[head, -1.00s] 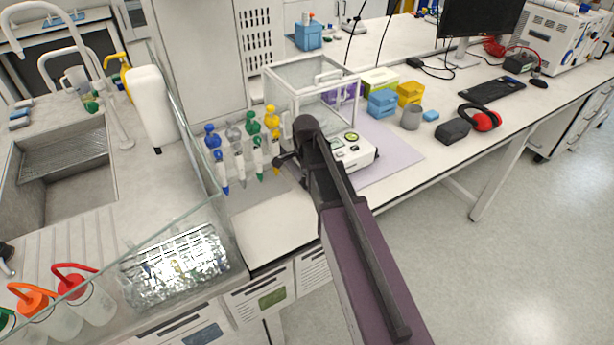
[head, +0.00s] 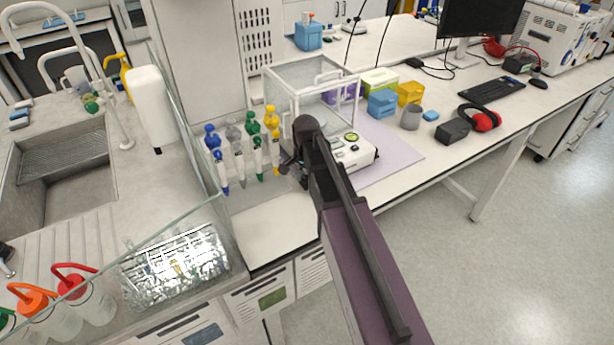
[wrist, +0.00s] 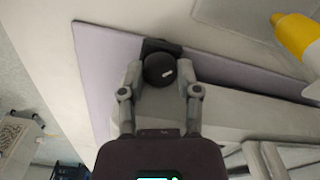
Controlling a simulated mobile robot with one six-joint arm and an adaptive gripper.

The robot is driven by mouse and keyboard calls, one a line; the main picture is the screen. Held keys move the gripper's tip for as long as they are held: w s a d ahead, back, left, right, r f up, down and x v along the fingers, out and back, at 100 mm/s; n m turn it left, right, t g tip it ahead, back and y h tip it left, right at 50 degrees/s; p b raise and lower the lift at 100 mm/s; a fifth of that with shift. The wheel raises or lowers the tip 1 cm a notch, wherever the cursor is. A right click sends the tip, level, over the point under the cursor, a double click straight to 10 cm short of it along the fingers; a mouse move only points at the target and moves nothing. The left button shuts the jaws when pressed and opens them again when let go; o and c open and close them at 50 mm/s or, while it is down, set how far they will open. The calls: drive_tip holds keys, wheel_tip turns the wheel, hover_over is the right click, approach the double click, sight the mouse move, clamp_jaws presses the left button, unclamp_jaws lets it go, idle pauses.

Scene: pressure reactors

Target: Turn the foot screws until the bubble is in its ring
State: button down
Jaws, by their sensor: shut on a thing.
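The balance (head: 351,150) is white, with a glass draft shield (head: 306,88), and stands on a lilac mat (head: 400,154). A round green-ringed spot (head: 351,137) shows on its front; I cannot make out a bubble in it. In the wrist view, my gripper (wrist: 160,84) is shut on a round black foot screw (wrist: 159,68) with a pale mark on its top, at the edge of the balance's pale body.
Several pipettes with blue, grey, green and yellow tops (head: 241,143) stand close to the left of my arm. Blue boxes (head: 382,103) and a grey cup (head: 411,117) stand right of the balance.

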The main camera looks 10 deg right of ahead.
drive_tip(key=shift+w, duration=0.1)
drive_tip(key=shift+c, duration=1.5)
unclamp_jaws()
drive_tip(key=shift+c, duration=0.2)
